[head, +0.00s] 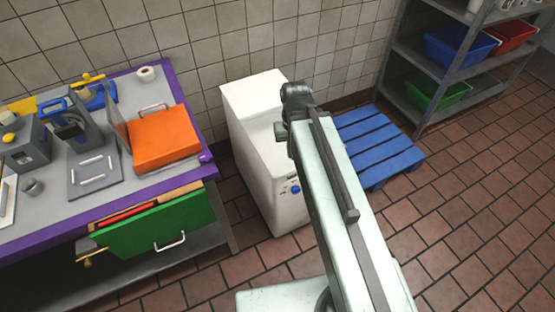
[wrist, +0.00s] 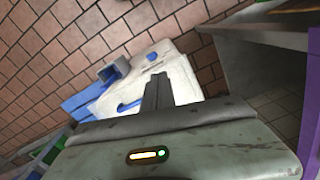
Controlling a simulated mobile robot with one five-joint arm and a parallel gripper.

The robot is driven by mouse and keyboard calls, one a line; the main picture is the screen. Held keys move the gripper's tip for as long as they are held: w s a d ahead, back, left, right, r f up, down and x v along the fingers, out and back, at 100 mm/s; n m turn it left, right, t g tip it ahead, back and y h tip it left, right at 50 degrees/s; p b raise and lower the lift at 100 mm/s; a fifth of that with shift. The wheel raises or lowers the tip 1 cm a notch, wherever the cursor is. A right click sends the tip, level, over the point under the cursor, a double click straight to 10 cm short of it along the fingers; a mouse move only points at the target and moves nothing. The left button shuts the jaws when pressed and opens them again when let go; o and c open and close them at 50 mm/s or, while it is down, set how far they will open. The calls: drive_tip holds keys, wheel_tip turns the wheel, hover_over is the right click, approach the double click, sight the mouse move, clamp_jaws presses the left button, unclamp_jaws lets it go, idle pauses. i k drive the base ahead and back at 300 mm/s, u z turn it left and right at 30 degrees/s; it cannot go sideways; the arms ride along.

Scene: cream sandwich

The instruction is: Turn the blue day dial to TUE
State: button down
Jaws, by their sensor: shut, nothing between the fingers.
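The blue day dial (head: 296,190) is a small round knob on the front of a white cabinet-like machine (head: 253,120), beside a small label too small to read. My arm covers the machine's right part in the head view. In the wrist view the white machine (wrist: 182,75) shows beyond my gripper, with a blue round spot (wrist: 152,56) that looks like the dial. My gripper (wrist: 158,82) is shut and empty; its fingers appear apart from the dial, though depth is hard to judge. Its fingers cannot be made out in the head view. The dial's setting cannot be read.
A workbench (head: 60,228) with purple edging stands left, its green-fronted drawer (head: 160,225) pulled out. An orange box (head: 165,137) sits on it. A blue pallet (head: 378,150) lies right of the machine, and a grey shelf (head: 455,60) holds coloured bins. The tiled floor at right is clear.

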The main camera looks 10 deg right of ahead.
sight(296, 190)
drive_tip(key=z, duration=1.55)
drive_tip(key=k, duration=1.1)
drive_tip(key=u, duration=2.2)
